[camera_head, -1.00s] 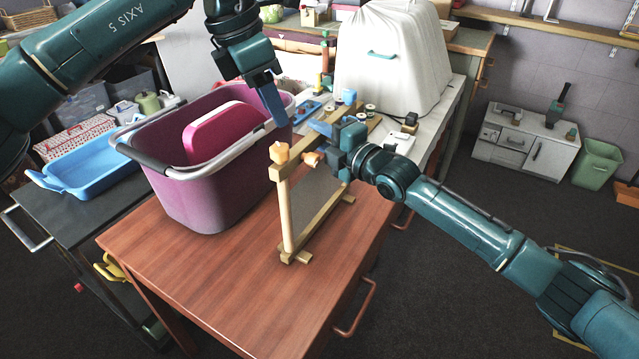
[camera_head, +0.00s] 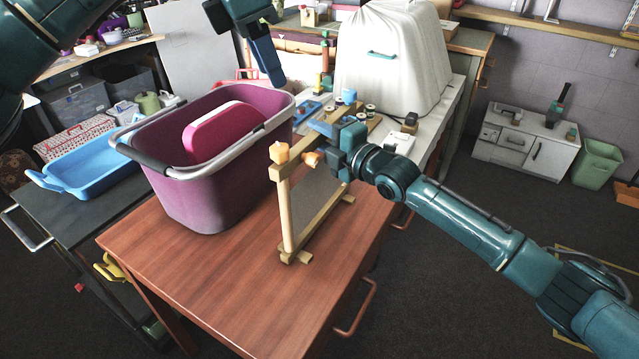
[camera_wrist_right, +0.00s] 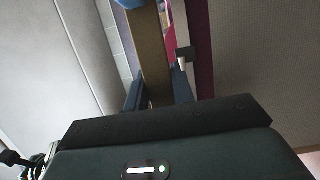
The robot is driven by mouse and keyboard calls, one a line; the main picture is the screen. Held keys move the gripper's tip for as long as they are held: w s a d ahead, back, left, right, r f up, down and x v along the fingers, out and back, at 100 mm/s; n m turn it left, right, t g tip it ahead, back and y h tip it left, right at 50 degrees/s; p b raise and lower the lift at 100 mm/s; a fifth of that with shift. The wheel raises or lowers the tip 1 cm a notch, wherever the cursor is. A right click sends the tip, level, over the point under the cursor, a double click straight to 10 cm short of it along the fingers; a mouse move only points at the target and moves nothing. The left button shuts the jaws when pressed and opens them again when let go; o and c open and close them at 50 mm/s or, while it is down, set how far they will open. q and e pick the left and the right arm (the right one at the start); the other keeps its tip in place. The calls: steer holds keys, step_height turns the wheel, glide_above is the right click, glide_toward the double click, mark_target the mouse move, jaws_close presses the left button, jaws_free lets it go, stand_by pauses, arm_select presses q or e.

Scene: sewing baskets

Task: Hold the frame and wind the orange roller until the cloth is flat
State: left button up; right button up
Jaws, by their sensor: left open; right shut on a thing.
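A wooden frame (camera_head: 286,215) stands upright on the red-brown table, with a greyish cloth (camera_head: 315,205) between its bars. An orange knob (camera_head: 279,153) sits at the top of the near post, and a duller orange-brown knob (camera_head: 312,159) sticks out beside it. My right gripper (camera_head: 333,133) is shut on the frame's upper wooden bar. In the right wrist view this bar (camera_wrist_right: 154,55) runs between the fingers (camera_wrist_right: 158,88). My left gripper (camera_head: 272,68) is open and empty, raised above and behind the frame, clear of the knobs. The cloth's flatness is hard to tell.
A purple basket (camera_head: 215,190) with a pink item (camera_head: 222,130) stands close left of the frame. A blue tray (camera_head: 90,170) lies on the dark side table. Behind are spools and a white-covered machine (camera_head: 395,60). The table's front (camera_head: 240,290) is clear.

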steer(key=o, duration=1)
steer(key=shift+p+v, duration=0.8)
steer(key=shift+v, duration=8.65)
